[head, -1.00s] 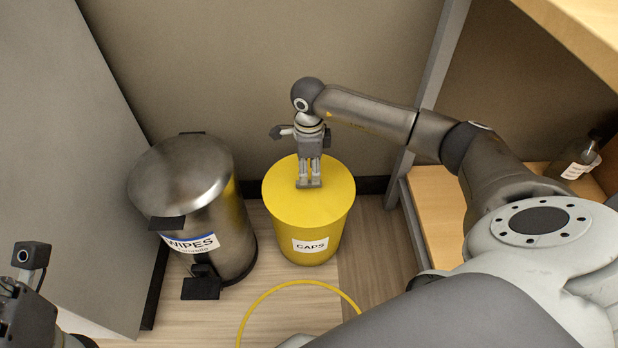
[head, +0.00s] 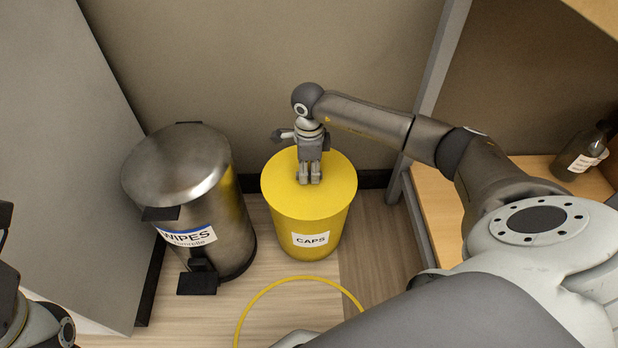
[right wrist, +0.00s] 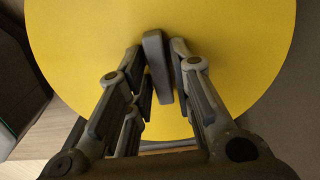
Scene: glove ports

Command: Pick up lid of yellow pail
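The yellow pail (head: 326,222), marked CAPS, stands upright on the floor with its flat round yellow lid (head: 340,180) on top. The lid fills most of the right wrist view (right wrist: 235,50). A grey upright handle (right wrist: 157,65) rises from the lid in the right wrist view. My right gripper (head: 309,180) points down at the lid, its fingers on either side of the handle. The fingers look slightly apart, with narrow gaps beside the handle; contact is hard to see. My left gripper (head: 8,270) shows only in part at the lower left edge; its fingertips are out of sight.
A steel pedal bin (head: 180,170) marked WIPES stands left of the pail. A yellow hoop-like line (head: 262,290) lies on the floor in front. A wooden shelf (head: 425,215) and a dark bottle (head: 583,155) are at the right. The wall is close behind.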

